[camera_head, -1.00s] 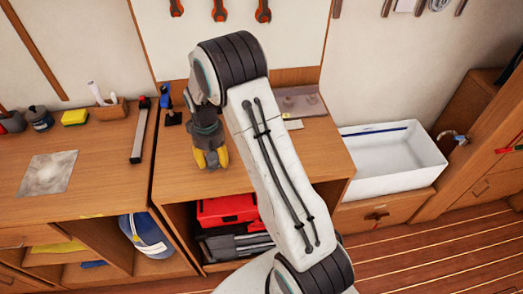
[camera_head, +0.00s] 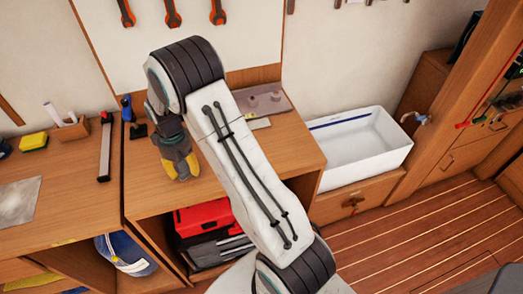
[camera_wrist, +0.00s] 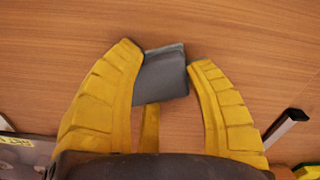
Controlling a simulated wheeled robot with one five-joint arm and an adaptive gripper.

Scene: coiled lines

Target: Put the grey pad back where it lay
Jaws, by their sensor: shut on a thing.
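The grey pad (camera_wrist: 163,80) is a small dark grey block in the wrist view. It sits between the yellow fingers of my gripper (camera_wrist: 164,58), which is shut on it. Bare wooden bench top lies beyond it; I cannot tell whether the pad touches the wood. In the head view my gripper (camera_head: 181,168) points down over the right-hand bench (camera_head: 245,165), near its front left part. The pad cannot be made out there.
A grey metal plate (camera_head: 262,104) is at the back right. A white basin (camera_head: 355,150) stands further right. A red toolbox (camera_head: 203,217) sits below. Bench around the gripper is clear.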

